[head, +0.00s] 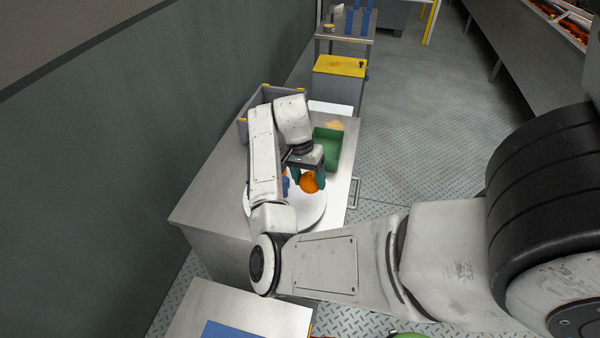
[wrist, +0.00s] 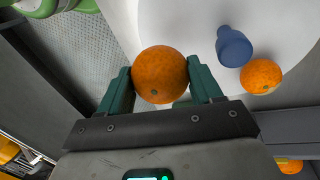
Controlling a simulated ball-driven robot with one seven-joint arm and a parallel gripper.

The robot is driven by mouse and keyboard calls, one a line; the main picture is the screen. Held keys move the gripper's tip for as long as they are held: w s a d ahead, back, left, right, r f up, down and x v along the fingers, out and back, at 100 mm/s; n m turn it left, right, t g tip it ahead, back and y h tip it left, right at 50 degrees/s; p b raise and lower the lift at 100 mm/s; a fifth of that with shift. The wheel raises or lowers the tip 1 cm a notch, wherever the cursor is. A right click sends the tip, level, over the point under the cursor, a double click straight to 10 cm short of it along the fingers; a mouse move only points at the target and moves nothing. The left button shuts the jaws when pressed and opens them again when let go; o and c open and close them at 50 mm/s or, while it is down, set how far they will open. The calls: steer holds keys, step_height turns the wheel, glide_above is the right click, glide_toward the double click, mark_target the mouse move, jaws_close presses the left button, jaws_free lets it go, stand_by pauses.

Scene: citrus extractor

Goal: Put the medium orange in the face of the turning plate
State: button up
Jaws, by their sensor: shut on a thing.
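My gripper (head: 309,176) is shut on an orange (head: 311,184), its teal fingers on either side of the fruit. In the wrist view the held orange (wrist: 160,74) sits between the fingertips (wrist: 161,84). The white round plate (head: 314,213) lies under and beside the gripper, partly hidden by my arm. In the wrist view the plate (wrist: 185,20) fills the top. A blue peg-like piece (wrist: 234,47) stands on it, with a smaller-looking orange (wrist: 261,76) beside it. I cannot tell the gap between the held orange and the plate.
A green tray (head: 331,139) and a grey crate with yellow corners (head: 246,117) stand behind on the steel table (head: 207,198). Another orange (wrist: 289,166) shows at the wrist view's lower right. The dark wall (head: 90,170) is at the left; open floor (head: 420,130) at the right.

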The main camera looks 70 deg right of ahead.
mark_target(309, 190)
steer(key=shift+s+d+r, duration=0.1)
steer(key=shift+s+d, duration=0.1)
steer(key=shift+d, duration=0.1)
steer(key=shift+a+r+p, duration=0.1)
steer(key=shift+p, duration=0.25)
steer(key=shift+w+b+x, duration=0.2)
steer(key=shift+x, duration=0.6)
steer(key=shift+w+b+x, duration=0.15)
steer(key=shift+x, duration=0.6)
steer(key=shift+w+b+x, duration=0.15)
steer(key=shift+b+x, duration=0.2)
steer(key=shift+x, duration=0.4)
steer(key=shift+w+b+x, duration=0.2)
steer(key=shift+b+x, duration=0.15)
steer(key=shift+x, duration=0.45)
steer(key=o, duration=1.2)
steer(key=shift+w, duration=0.1)
